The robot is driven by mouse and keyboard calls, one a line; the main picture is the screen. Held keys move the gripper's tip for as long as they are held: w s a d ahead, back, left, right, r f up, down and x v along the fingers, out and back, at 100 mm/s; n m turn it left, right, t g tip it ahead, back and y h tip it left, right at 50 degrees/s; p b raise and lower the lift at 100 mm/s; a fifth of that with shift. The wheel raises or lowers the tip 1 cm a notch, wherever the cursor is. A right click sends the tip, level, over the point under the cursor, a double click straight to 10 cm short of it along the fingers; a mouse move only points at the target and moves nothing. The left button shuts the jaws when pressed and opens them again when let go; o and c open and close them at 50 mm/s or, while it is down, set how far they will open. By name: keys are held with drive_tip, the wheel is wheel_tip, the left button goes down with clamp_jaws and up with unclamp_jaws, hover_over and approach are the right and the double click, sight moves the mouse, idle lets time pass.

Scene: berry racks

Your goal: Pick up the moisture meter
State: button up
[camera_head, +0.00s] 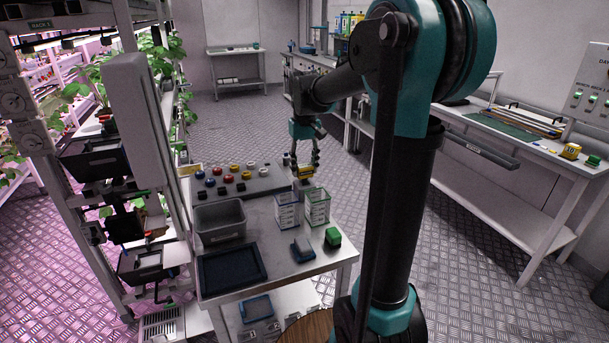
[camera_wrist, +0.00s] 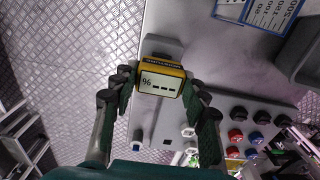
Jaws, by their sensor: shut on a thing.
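The moisture meter (camera_wrist: 161,80) is a small yellow device with a pale display showing a % sign and dashes. In the wrist view it sits upright in the picture between the two fingers of my gripper (camera_wrist: 160,88), which is shut on its sides. In the head view my gripper (camera_head: 302,161) points down with the yellow meter (camera_head: 304,172) between its fingertips, at the far right part of the small table (camera_head: 340,258). The meter's lower part is partly hidden, and I cannot tell how far it is above the table.
Two clear labelled boxes (camera_head: 287,212) stand just in front of the gripper. A grey bin (camera_head: 220,223), a dark tray (camera_head: 232,267) and a green-topped item (camera_head: 333,237) share the table. A panel with coloured knobs (camera_head: 262,180) lies behind. The plant rack (camera_head: 150,130) is left.

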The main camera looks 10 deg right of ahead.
drive_tip(key=shift+r, duration=0.1)
wheel_tip(320, 180, up, 19)
drive_tip(key=w+d+f+m, duration=0.1)
drive_tip(key=w+d+f, duration=0.1)
drive_tip(key=w+f, duration=1)
drive_tip(key=w+d+f+m, duration=0.1)
drive_tip(key=w+d+f, duration=0.1)
drive_tip(key=w+f, duration=1)
wheel_tip(320, 180, up, 7)
wheel_tip(320, 180, down, 7)
drive_tip(key=s, duration=0.1)
drive_tip(key=s+a+r, duration=0.1)
drive_tip(key=s+r, duration=0.3)
drive_tip(key=s, duration=0.3)
drive_tip(key=s+a+r, duration=0.1)
drive_tip(key=s+r, duration=0.4)
drive_tip(key=s, duration=0.3)
drive_tip(key=s+a+r, duration=0.2)
drive_tip(key=s+r, duration=0.2)
drive_tip(key=s, duration=0.3)
drive_tip(key=shift+s+r, duration=0.25)
drive_tip(key=shift+s, duration=0.15)
drive_tip(key=shift+s+f, duration=0.1)
drive_tip(key=shift+s, duration=0.05)
